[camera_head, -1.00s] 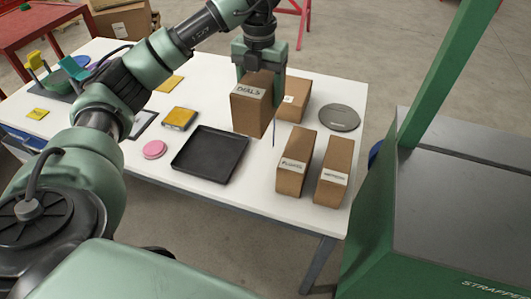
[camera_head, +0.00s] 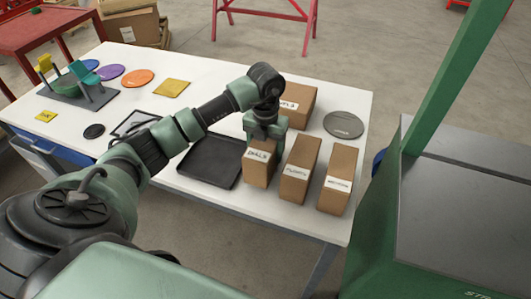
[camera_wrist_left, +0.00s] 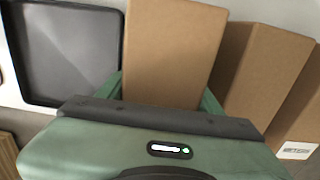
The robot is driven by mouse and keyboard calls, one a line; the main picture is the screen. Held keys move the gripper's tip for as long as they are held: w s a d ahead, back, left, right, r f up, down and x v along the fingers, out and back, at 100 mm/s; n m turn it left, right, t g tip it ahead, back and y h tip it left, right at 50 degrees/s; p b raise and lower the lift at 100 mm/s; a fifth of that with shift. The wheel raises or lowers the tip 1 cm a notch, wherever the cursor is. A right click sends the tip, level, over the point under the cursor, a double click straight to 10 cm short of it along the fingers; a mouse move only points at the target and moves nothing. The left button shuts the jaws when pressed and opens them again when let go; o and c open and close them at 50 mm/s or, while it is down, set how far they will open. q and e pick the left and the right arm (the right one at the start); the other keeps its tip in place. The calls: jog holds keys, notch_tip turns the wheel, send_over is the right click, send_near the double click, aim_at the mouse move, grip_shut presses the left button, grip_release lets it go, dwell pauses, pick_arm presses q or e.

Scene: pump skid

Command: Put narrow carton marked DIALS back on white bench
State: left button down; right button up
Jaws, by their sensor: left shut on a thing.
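The narrow brown carton labelled DIALS (camera_head: 257,170) stands upright at the front of the white bench (camera_head: 215,76), between the black tray and another narrow carton. My left gripper (camera_head: 265,143) is shut on it from above. I cannot tell whether its base touches the bench. In the left wrist view the carton (camera_wrist_left: 174,52) sits between the fingers of my left gripper (camera_wrist_left: 165,97), and its label is hidden. My right gripper is not in view.
Two narrow cartons (camera_head: 301,168) (camera_head: 338,180) stand close on the right. A wider carton (camera_head: 294,103) and a grey disc (camera_head: 343,125) lie behind. The black tray (camera_head: 210,160) is just left. A green machine (camera_head: 380,235) borders the bench's right side.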

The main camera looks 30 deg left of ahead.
pick_arm(q)
jog(key=shift+f, duration=1)
jog(key=shift+f, duration=0.1)
jog(key=shift+c, duration=1.4)
grip_release()
